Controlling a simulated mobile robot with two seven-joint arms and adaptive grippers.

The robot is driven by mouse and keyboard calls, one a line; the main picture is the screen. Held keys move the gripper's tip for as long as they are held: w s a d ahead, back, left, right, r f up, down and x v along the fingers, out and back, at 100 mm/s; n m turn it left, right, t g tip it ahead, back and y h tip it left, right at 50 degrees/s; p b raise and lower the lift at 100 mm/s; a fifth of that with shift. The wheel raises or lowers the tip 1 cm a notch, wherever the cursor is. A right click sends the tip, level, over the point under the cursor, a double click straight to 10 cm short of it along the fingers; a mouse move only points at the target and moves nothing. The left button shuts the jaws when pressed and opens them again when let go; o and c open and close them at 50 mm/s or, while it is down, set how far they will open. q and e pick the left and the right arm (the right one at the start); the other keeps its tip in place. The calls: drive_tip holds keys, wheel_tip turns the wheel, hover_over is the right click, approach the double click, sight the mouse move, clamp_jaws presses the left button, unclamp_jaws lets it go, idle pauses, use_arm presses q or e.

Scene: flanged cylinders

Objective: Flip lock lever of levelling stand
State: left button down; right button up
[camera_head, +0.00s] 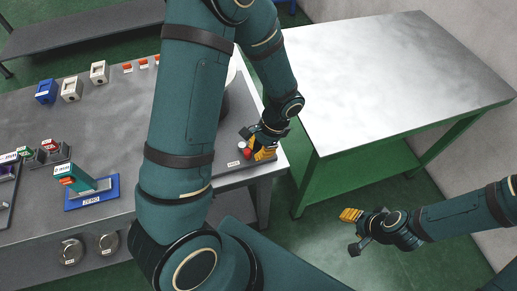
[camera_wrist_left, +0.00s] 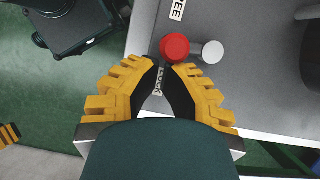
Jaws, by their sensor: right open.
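A red round knob (camera_wrist_left: 174,47) lies just ahead of my left fingertips in the left wrist view, beside a pale grey round knob (camera_wrist_left: 212,52). A partly covered label (camera_wrist_left: 158,78) shows between the fingers. In the head view the red knob (camera_head: 246,153) and pale knob (camera_head: 242,144) are at the right front of the grey bench. My left gripper (camera_wrist_left: 165,68) has its fingers apart with a narrow gap; it also shows in the head view (camera_head: 262,147). The stand is mostly hidden behind my arm. My right gripper (camera_head: 350,232) is open and empty, away from the bench.
The grey bench (camera_head: 110,110) holds a blue-based fixture (camera_head: 92,190), small blocks (camera_head: 72,88) and orange pieces at the back. A dark cylinder (camera_head: 224,102) is partly hidden by my arm. A bare metal-topped green table (camera_head: 390,75) stands to the right, with a floor gap between.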

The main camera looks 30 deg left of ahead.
use_arm(q)
drive_tip(key=p+v, duration=0.7)
drive_tip(key=v, duration=0.3)
drive_tip(key=shift+w+a, duration=0.15)
drive_tip(key=shift+a, duration=0.1)
idle(0.5)
